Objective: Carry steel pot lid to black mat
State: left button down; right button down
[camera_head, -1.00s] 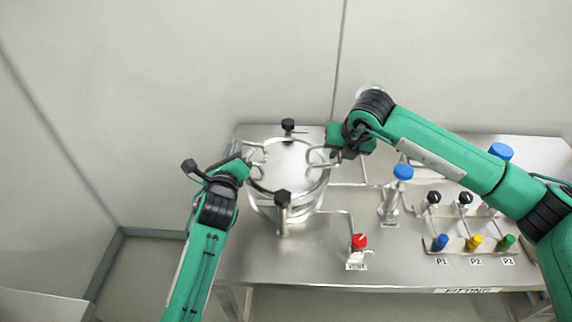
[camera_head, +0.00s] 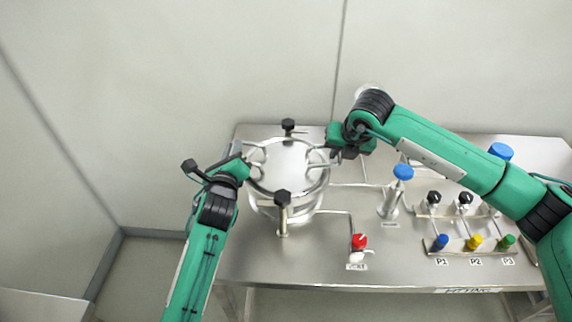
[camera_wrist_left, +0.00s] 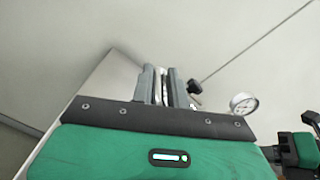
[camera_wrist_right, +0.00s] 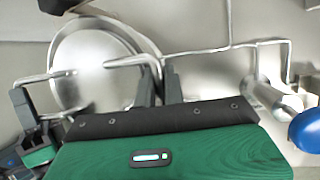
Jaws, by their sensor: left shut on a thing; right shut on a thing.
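The steel pot lid (camera_head: 287,167) is a round shiny disc with a wire handle on each side. It sits on or just at the top of the steel pot (camera_head: 262,208) on the steel table; any gap is too small to tell. My left gripper (camera_head: 250,158) is shut on the lid's left handle, which shows between its fingers (camera_wrist_left: 164,88) in the left wrist view. My right gripper (camera_head: 326,153) is shut on the right handle; the lid (camera_wrist_right: 95,65) also shows in the right wrist view. No black mat is visible in these views.
Black-knobbed clamps stand behind (camera_head: 288,125) and in front (camera_head: 283,198) of the pot. A red-handled valve (camera_head: 359,241), a blue-capped fitting (camera_head: 403,172) and pipes with several coloured knobs fill the table to the right. A pressure gauge (camera_wrist_left: 243,104) shows in the left wrist view.

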pick_arm(q)
jog(key=shift+a+f, duration=0.15)
jog(key=shift+a, duration=0.1)
pick_arm(e)
jog(key=shift+w+d+r, duration=0.15)
jog(key=shift+d+r, duration=0.1)
jog(key=shift+d, duration=0.05)
